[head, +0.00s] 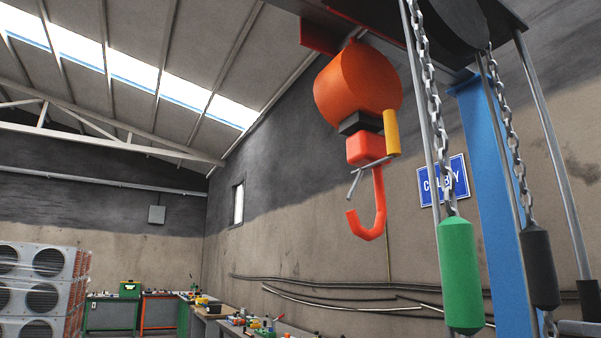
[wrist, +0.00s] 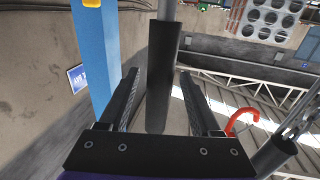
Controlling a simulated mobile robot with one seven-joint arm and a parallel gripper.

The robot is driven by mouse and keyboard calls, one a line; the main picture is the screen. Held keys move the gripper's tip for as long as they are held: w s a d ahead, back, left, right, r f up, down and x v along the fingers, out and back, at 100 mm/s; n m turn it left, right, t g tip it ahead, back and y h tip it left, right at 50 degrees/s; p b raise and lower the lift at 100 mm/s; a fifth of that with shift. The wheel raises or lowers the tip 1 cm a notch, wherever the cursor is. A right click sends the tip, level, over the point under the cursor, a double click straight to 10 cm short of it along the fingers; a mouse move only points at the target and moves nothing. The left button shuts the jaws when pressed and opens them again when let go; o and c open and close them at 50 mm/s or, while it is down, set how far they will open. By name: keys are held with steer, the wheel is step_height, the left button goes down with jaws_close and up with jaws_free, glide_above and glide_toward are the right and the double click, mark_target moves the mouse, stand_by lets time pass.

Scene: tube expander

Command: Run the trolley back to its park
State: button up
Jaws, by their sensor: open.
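In the head view an orange hoist body (head: 358,85) hangs under a dark overhead structure, with a red plate (head: 319,37) at its top and a red hook (head: 378,212) below. The hook also shows in the wrist view (wrist: 238,120). Two chains carry a green handle (head: 460,275) and a dark grey handle (head: 540,265). My gripper (wrist: 159,72) is open in the wrist view. A dark grey cylinder (wrist: 163,60) appears between its fingers with gaps on both sides; its depth is unclear. My gripper is outside the head view.
A blue post (head: 492,190) and several grey rods stand close at the right. A blue sign (head: 443,181) is on the wall behind. Stacked fan units (head: 38,285) stand at the left, workbenches at the back. Another dark cylinder (wrist: 276,156) is right of my gripper.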

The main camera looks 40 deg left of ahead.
steer(key=v, duration=0.4)
steer(key=shift+s+d, duration=0.1)
steer(key=shift+d, duration=0.1)
stand_by(0.6)
